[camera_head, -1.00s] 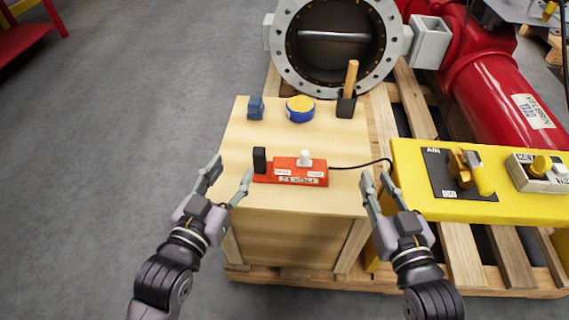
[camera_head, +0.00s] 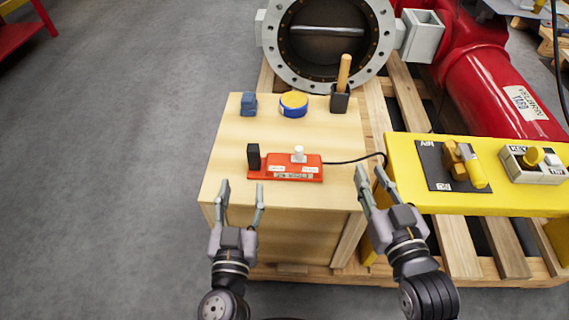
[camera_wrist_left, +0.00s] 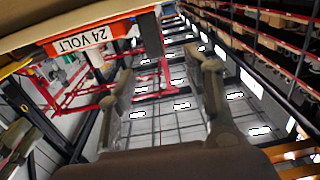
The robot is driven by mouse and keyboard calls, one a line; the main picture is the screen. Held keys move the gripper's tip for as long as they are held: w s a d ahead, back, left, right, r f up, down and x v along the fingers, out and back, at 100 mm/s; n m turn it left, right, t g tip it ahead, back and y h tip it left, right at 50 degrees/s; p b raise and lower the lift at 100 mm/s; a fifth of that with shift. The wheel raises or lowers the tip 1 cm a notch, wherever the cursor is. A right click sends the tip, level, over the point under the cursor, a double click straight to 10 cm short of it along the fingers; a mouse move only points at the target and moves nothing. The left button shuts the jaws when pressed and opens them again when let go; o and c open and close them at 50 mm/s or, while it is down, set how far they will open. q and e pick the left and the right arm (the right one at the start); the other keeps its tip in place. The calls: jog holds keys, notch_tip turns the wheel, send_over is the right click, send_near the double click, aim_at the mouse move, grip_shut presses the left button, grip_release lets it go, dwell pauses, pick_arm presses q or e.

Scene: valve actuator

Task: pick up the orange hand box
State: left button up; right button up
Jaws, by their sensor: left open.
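The orange hand box (camera_head: 290,168) lies flat on the wooden crate top, with a white knob, a black block at its left end and a black cable running right. Its "24 VOLT" face also shows in the left wrist view (camera_wrist_left: 90,35). My left gripper (camera_head: 240,186) is open and empty at the crate's front edge, in front of and left of the box, apart from it. My left fingers (camera_wrist_left: 165,80) are spread in the left wrist view. My right gripper (camera_head: 371,172) is open and empty by the crate's right edge, near the cable.
The wooden crate (camera_head: 225,150) also bears a blue block (camera_head: 249,104), a blue-and-yellow round item (camera_head: 294,104) and a black cup (camera_head: 340,98) with a wooden handle. A yellow bench (camera_head: 405,165) with switches stands right. A grey flanged valve (camera_head: 285,72) stands behind.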

aim_at(252, 158)
pick_arm(q)
jog(key=w, duration=1.1)
jog(key=shift+w+d+f, duration=0.1)
jog(key=shift+w+d, duration=0.3)
jog(key=shift+c, duration=0.2)
grip_shut()
dwell(0.6)
